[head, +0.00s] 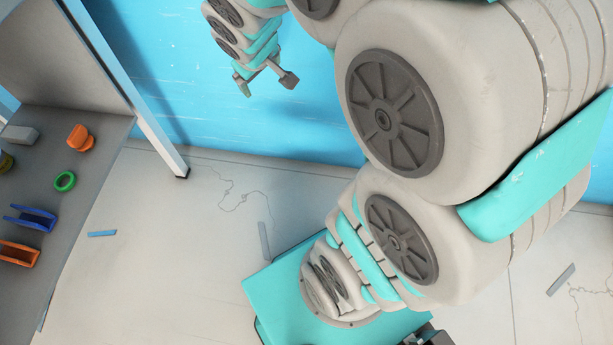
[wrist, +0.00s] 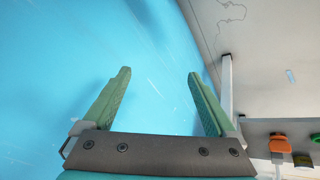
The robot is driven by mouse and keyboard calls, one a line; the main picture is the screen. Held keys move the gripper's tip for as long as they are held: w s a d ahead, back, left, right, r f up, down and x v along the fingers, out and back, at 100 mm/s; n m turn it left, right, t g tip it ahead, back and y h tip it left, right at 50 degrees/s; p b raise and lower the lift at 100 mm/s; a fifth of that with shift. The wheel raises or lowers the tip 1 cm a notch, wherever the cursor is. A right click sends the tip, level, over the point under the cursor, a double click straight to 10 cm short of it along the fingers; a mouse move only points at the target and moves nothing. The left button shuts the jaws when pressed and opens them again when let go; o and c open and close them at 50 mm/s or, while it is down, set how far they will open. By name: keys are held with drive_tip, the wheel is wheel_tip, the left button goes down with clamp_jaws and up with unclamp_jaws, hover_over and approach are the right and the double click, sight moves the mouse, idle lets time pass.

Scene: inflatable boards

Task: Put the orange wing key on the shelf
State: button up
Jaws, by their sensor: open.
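An orange piece with a rounded, raised top, which looks like the wing key (head: 80,138), sits on a grey surface (head: 92,186) at the left of the head view. An orange piece, likely the same one, shows at the lower right of the wrist view (wrist: 280,145). My gripper (head: 266,84) is open and empty, high in front of the blue wall and well to the right of the wing key. In the wrist view my gripper (wrist: 159,74) has its green fingers wide apart with only wall between them. I cannot tell whether the grey surface is the shelf.
Near the wing key are a grey block (head: 19,134), a green ring (head: 65,181), a blue bracket (head: 30,218) and an orange bracket (head: 19,253). A pale upright post (head: 145,110) stands at the surface's far side. The blue wall (head: 300,130) is behind my gripper.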

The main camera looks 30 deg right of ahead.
drive_tip(key=s+a+r+m+g+y, duration=0.1)
drive_tip(key=s+a+g, duration=0.1)
drive_tip(key=s, duration=1.1)
drive_tip(key=s+a+r+m+g+y, duration=0.1)
drive_tip(key=s+a+g, duration=0.2)
drive_tip(key=s, duration=1.1)
drive_tip(key=shift+s+m+g, duration=0.15)
drive_tip(key=shift+m+g, duration=0.25)
drive_tip(key=shift+g, duration=0.5)
drive_tip(key=shift+r, duration=0.2)
